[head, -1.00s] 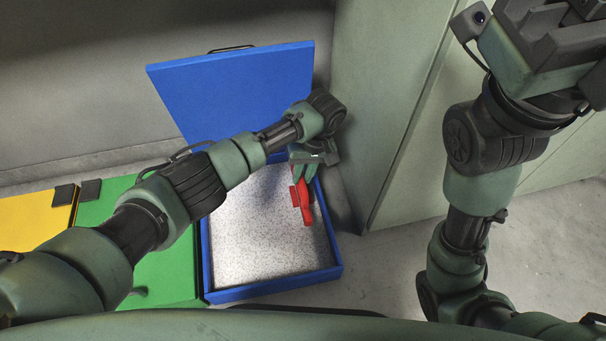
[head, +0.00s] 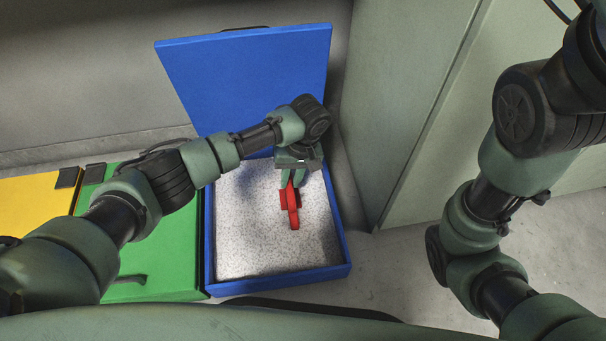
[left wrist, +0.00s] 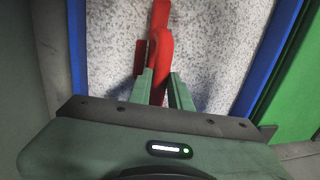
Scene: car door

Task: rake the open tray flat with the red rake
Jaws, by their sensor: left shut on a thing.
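The open tray (head: 343,258) is a blue box with its blue lid (head: 245,80) raised at the back. It holds a white speckled fill (head: 250,235), which looks fairly even. My left gripper (head: 292,182) is over the right half of the tray and is shut on the red rake (head: 293,210). The rake also shows in the left wrist view (left wrist: 158,45), between the two green fingers (left wrist: 158,88). Its far end lies over the fill; I cannot tell whether it touches. My right gripper is out of the head view; only my right arm shows at the right.
A green closed box (head: 165,250) stands directly left of the tray, with a yellow one (head: 30,205) beyond it. A tall grey-green cabinet (head: 410,100) stands close on the right. Bare floor (head: 400,265) lies between the tray and my right arm.

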